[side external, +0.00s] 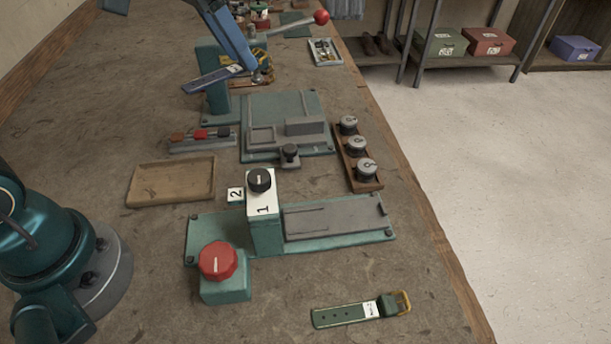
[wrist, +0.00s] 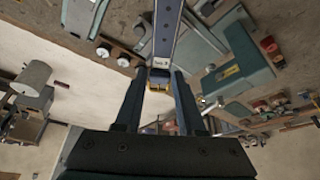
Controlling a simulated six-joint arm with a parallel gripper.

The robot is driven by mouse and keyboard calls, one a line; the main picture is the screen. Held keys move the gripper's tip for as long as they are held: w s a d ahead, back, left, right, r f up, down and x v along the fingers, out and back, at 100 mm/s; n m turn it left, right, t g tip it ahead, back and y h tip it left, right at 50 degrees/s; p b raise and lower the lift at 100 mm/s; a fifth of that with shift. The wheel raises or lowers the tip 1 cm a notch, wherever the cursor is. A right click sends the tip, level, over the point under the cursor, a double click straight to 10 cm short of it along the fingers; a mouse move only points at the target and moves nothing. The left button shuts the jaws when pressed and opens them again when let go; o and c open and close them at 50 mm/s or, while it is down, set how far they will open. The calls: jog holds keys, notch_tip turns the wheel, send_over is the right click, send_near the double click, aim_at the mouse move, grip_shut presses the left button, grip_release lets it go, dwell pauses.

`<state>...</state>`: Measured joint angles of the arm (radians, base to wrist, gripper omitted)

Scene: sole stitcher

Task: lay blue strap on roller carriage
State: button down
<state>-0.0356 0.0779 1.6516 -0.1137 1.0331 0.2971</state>
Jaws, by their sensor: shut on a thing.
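The blue strap (side external: 210,79) is a dark strip with a white label and a yellow buckle, held in the air in front of the teal stitcher. In the wrist view the strap (wrist: 166,35) runs away from the fingers, its label and buckle between the tips. My gripper (side external: 246,68), seen also in the wrist view (wrist: 158,76), is shut on the strap near its buckle end. The roller carriage appears to be the flat grey plate (side external: 335,217) on a teal base, beside the box marked 1 with a black knob. It is bare and well away from the strap.
A green strap (side external: 355,311) lies near the front. A red knob (side external: 217,260), an empty wooden tray (side external: 170,182), a grey-topped teal fixture (side external: 288,120) and a rack of round weights (side external: 358,155) stand around.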

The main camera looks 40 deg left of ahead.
jog(key=w+d+f+m+h, duration=0.1)
jog(key=w+d+m, duration=0.2)
jog(key=d, duration=0.5)
jog(key=m+g+h, duration=0.1)
jog(key=m, duration=0.2)
send_over(359, 213)
jog(key=s+a, duration=0.1)
notch_tip(359, 213, down, 6)
notch_tip(359, 213, down, 5)
jog(key=shift+s+f, duration=0.1)
jog(key=shift+f, duration=2)
jog(key=shift+f, duration=0.6)
jog(key=c, duration=0.5)
grip_release()
